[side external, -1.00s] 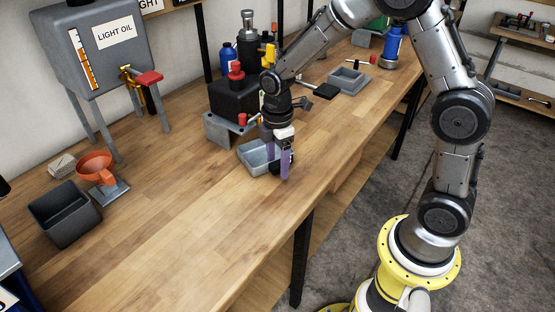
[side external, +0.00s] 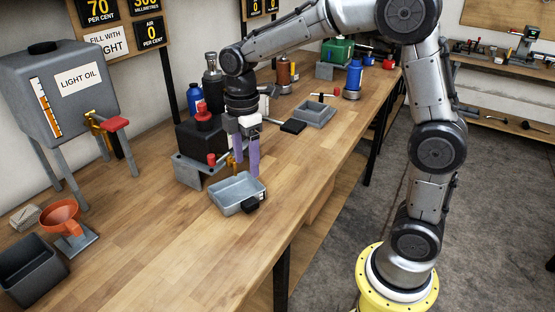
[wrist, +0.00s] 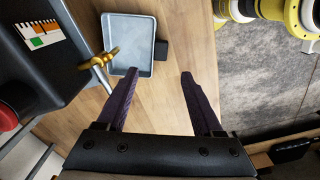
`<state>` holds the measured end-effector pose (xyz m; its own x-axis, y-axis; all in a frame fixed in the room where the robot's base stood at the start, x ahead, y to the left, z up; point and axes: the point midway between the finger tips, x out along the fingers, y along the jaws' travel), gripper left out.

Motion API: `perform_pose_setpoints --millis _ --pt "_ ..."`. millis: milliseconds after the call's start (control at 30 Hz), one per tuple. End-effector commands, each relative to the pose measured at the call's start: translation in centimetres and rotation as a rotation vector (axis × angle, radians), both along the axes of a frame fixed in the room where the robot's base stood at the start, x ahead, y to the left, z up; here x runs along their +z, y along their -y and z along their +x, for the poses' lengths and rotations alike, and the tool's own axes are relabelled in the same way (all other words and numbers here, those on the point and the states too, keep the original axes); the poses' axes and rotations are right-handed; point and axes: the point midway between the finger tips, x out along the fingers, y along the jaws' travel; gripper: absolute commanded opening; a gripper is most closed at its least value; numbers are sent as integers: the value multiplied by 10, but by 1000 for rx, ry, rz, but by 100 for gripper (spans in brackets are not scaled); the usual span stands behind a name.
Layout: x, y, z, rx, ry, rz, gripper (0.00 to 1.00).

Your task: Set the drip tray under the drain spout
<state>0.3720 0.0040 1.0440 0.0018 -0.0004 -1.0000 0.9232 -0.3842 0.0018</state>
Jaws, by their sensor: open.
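The drip tray (side external: 237,187) is a shallow light-grey pan with a black grip (side external: 250,205), flat on the bench. The wrist view shows the tray (wrist: 132,45) with its grip to the right. A brass fitting (side external: 232,163), seemingly the drain spout, sticks out from the black unit. In the wrist view this brass fitting (wrist: 100,58) overlaps the tray's left edge; I cannot tell how far the tray lies under it. My gripper (side external: 247,175) is open and empty, purple fingers pointing down, above and behind the tray. In the wrist view my fingers (wrist: 160,73) stand apart.
The black unit with a red cap (side external: 204,120) sits on a metal stand beside the tray. A second grey tray (side external: 314,113) and a blue bottle (side external: 353,77) stand farther back. A funnel (side external: 60,214), dark bin (side external: 30,268) and oil tank are left. The front bench is clear.

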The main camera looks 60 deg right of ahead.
Motion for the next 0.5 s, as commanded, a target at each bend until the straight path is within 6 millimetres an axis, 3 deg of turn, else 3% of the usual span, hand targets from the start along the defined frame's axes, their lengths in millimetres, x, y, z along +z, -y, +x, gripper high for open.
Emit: perform_pose_setpoints --millis 167,333,500 --pt "17 0 -18 -96 46 3 68" --pt "48 2 -71 -376 168 34 68" --pt "62 3 -134 -704 294 111 68"
